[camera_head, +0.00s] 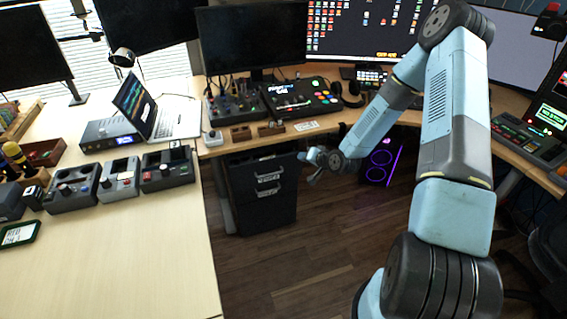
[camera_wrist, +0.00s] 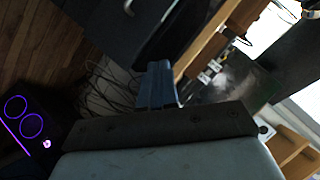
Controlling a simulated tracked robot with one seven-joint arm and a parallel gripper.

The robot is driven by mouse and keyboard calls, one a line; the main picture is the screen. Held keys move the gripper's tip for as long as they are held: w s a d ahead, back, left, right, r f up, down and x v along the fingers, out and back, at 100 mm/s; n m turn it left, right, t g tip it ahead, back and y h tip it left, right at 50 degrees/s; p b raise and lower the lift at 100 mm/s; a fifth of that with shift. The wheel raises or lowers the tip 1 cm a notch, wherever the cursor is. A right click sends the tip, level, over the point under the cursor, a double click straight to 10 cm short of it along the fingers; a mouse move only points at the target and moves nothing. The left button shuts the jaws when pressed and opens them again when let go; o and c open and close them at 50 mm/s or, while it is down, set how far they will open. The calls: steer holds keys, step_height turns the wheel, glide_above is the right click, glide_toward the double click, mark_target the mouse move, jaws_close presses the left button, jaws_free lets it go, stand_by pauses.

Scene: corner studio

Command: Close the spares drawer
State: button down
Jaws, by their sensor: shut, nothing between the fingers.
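A dark drawer cabinet (camera_head: 262,212) stands under the wooden desk, with two light handles, an upper one (camera_head: 268,177) and a lower one (camera_head: 268,191), each with a small label too small to read. I cannot tell which drawer is the spares drawer. The upper drawer seems to stand out from the cabinet, but how far is unclear. My gripper (camera_head: 313,166) is at the cabinet's right, near its upper front corner. In the wrist view my shut, empty fingers (camera_wrist: 159,84) point toward the dark cabinet panel (camera_wrist: 118,30); contact cannot be told.
The wooden desk (camera_head: 300,128) overhangs the cabinet. A purple-lit computer tower (camera_head: 380,165) stands right of my gripper, and loose cables (camera_wrist: 112,82) hang behind. A pale table (camera_head: 120,260) fills the left. Wooden floor (camera_head: 290,260) in front of the cabinet is clear.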

steer(key=s+a+f+m+t, duration=0.3)
steer(key=a+f+m+t, duration=0.15)
steer(key=f+m, duration=0.4)
steer(key=m+t+h, duration=0.2)
steer(key=m+t, duration=0.1)
steer(key=m, duration=0.1)
glide_toward(281, 157)
steer(key=shift+n, duration=0.25)
steer(key=x, duration=0.6)
steer(key=shift+w+a+f, duration=0.1)
steer(key=shift+w, duration=0.3)
